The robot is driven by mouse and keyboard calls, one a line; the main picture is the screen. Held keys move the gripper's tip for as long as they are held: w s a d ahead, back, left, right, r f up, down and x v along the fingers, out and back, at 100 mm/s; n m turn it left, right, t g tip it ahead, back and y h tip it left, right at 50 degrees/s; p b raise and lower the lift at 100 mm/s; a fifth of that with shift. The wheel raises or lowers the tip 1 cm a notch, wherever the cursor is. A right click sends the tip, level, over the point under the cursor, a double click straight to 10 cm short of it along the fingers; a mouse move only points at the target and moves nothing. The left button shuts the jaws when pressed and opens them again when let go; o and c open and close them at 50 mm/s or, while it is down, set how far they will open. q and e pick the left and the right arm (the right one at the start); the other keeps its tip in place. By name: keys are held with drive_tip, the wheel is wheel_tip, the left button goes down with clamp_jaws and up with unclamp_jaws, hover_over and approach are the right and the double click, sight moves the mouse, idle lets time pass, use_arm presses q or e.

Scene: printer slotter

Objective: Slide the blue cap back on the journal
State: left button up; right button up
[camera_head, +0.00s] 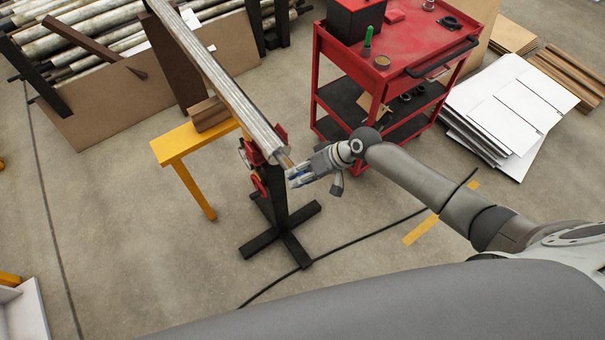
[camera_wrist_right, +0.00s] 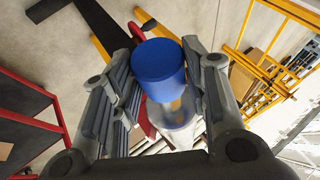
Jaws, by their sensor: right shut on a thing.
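The blue cap (camera_wrist_right: 158,66) sits between the two fingers of my right gripper (camera_head: 293,175), which is shut on it. In the head view only small bits of blue show at the fingertips. The journal (camera_head: 285,160) is the thin brassy stub at the near end of a long grey roller (camera_head: 225,95). In the right wrist view the journal (camera_wrist_right: 177,104) shows partly behind the cap, with the pale roller end beyond it. The cap is close to the journal's tip; I cannot tell whether they touch. My left gripper is not in view.
A black stand (camera_head: 283,215) with red clamps holds the roller's near end. A yellow trestle (camera_head: 183,150) stands to its left. A red tool cart (camera_head: 395,60) is close behind my right arm. A black cable crosses the open floor.

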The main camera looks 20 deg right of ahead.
drive_tip(key=shift+w, duration=0.15)
drive_tip(key=o, duration=1.1)
drive_tip(key=v, duration=1.2)
drive_tip(key=w+d+f+m+t+h, duration=0.1)
drive_tip(key=d+f, duration=0.1)
drive_tip(key=f, duration=0.4)
drive_tip(key=d+f+m+h, duration=0.1)
drive_tip(key=d+f, duration=0.2)
drive_tip(key=f, duration=0.3)
drive_tip(key=s+d+f+m+h+b, duration=0.15)
drive_tip(key=s+f, duration=0.25)
drive_tip(key=f, duration=0.4)
drive_tip(key=s+d+f+h+p, duration=0.1)
drive_tip(key=s+d+f+h, duration=0.2)
drive_tip(key=f, duration=0.6)
drive_tip(key=s+a+f+n+g, duration=0.1)
drive_tip(key=s+f, duration=0.4)
drive_tip(key=s, duration=0.6)
drive_tip(key=s+a+f+n+g, duration=0.1)
drive_tip(key=s+f, duration=0.4)
drive_tip(key=s, duration=0.6)
drive_tip(key=s+a+f+n+g+b, duration=0.1)
drive_tip(key=s+a+f, duration=0.2)
drive_tip(key=s+f, duration=0.3)
drive_tip(key=shift+s+a+f+h, duration=0.1)
drive_tip(key=shift+s+h, duration=0.1)
drive_tip(key=shift+s, duration=1.2)
drive_tip(key=shift+s+a+f+h, duration=0.1)
drive_tip(key=shift+s+a+h, duration=0.05)
drive_tip(key=shift+s, duration=1.2)
